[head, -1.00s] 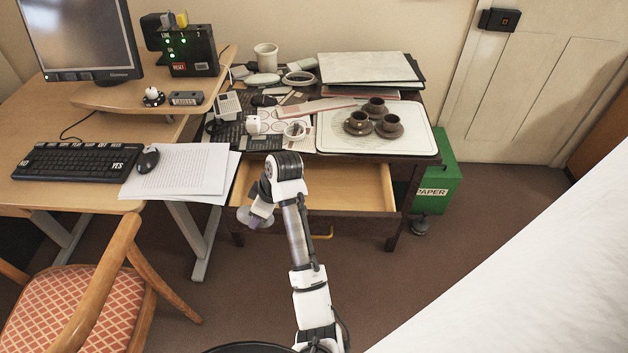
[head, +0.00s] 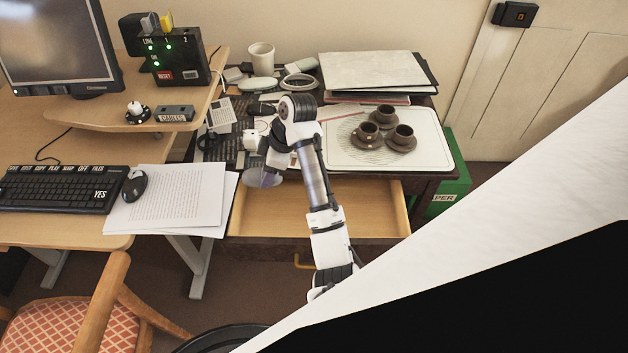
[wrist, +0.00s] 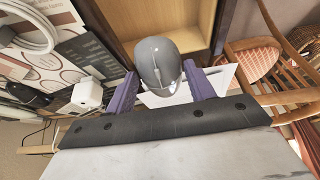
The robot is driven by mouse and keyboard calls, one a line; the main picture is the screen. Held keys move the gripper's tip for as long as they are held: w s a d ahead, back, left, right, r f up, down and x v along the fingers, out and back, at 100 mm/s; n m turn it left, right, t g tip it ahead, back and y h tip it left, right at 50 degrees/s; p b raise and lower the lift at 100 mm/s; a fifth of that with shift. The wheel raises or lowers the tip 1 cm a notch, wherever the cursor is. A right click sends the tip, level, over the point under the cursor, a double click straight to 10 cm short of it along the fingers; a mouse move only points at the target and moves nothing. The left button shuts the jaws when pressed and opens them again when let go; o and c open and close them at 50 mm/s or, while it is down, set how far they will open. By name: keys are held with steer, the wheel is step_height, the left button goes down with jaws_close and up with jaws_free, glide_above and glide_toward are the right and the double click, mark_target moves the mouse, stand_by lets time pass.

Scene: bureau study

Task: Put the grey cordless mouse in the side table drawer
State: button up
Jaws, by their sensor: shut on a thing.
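The grey cordless mouse (wrist: 158,65) is between the two purple fingers of my gripper (wrist: 165,88), which is shut on it in the wrist view. In the head view my gripper (head: 263,180) is above the left part of the open side table drawer (head: 360,208), and the mouse cannot be clearly made out there. The drawer is pulled out, and its pale wooden inside looks empty where it shows; my arm hides part of it. In the wrist view the drawer (wrist: 196,12) lies beyond the mouse.
The side table top carries a white tray (head: 438,158) with several brown cups, folders (head: 370,70) and a white mug (head: 261,56). A desk at left holds a keyboard (head: 60,188), papers (head: 190,200) and a dark mouse (head: 134,186). A wooden chair (head: 110,290) stands at front left.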

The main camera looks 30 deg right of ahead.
steer(key=shift+w, duration=0.25)
steer(key=shift+w+f, duration=0.1)
steer(key=shift+f, duration=0.25)
step_height(320, 180, down, 19)
steer(key=shift+p, duration=0.3)
steer(key=shift+f, duration=0.15)
steer(key=o, duration=1.1)
steer(key=b+v, duration=0.2)
steer(key=v, duration=1)
